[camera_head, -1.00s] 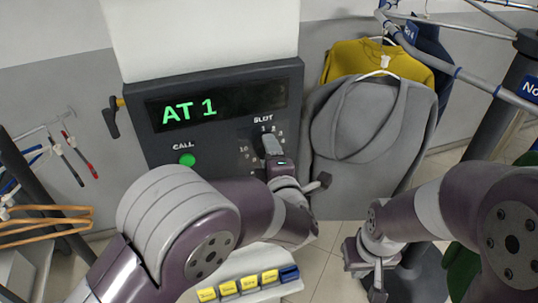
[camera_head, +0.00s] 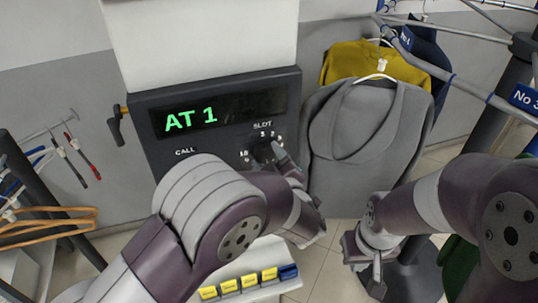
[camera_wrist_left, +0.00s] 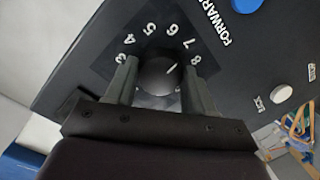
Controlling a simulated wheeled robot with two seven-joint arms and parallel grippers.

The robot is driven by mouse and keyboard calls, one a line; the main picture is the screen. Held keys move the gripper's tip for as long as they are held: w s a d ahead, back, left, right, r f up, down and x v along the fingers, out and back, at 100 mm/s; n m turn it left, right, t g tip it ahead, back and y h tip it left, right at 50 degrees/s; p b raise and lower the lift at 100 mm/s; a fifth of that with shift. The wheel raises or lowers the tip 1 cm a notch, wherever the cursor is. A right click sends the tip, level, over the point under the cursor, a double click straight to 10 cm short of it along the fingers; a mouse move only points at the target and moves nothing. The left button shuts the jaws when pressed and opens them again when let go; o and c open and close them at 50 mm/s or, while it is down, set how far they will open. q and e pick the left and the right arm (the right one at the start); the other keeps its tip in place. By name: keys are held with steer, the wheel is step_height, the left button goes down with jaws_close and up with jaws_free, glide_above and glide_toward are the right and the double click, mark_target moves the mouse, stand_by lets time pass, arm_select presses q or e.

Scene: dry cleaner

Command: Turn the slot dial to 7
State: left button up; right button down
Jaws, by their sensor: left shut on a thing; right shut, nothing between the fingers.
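The slot dial (camera_head: 263,153) is a dark round knob on the black control panel, ringed by white numbers. In the left wrist view the knob (camera_wrist_left: 155,76) sits between the two fingers of my left gripper (camera_wrist_left: 158,84), which is shut on it. Its white mark points up-right, roughly towards the 7. Numbers 3 to 8 show there; the others are hidden by the gripper. The green display (camera_head: 191,119) reads "AT 1". My right gripper (camera_head: 372,277) is shut and empty, low at the right, away from the panel.
A grey coat (camera_head: 362,135) and a yellow garment (camera_head: 362,62) hang right of the panel. A rail (camera_head: 465,82) crosses the upper right. Yellow tags (camera_head: 248,282) lie below the panel. Hangers (camera_head: 45,222) are at left. My left arm hides the lower panel.

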arm_select(q)
steer(key=shift+f+m, duration=0.15)
steer(key=shift+m, duration=0.25)
steer(key=o, duration=1)
steer(key=shift+s, duration=0.1)
steer(key=shift+s+r, duration=0.15)
steer(key=shift+r, duration=0.05)
steer(key=p+v, duration=0.2)
steer(key=v, duration=1)
steer(key=shift+s+d+f+p, duration=0.1)
steer(key=shift+d+p, duration=0.05)
steer(key=shift+p, duration=0.15)
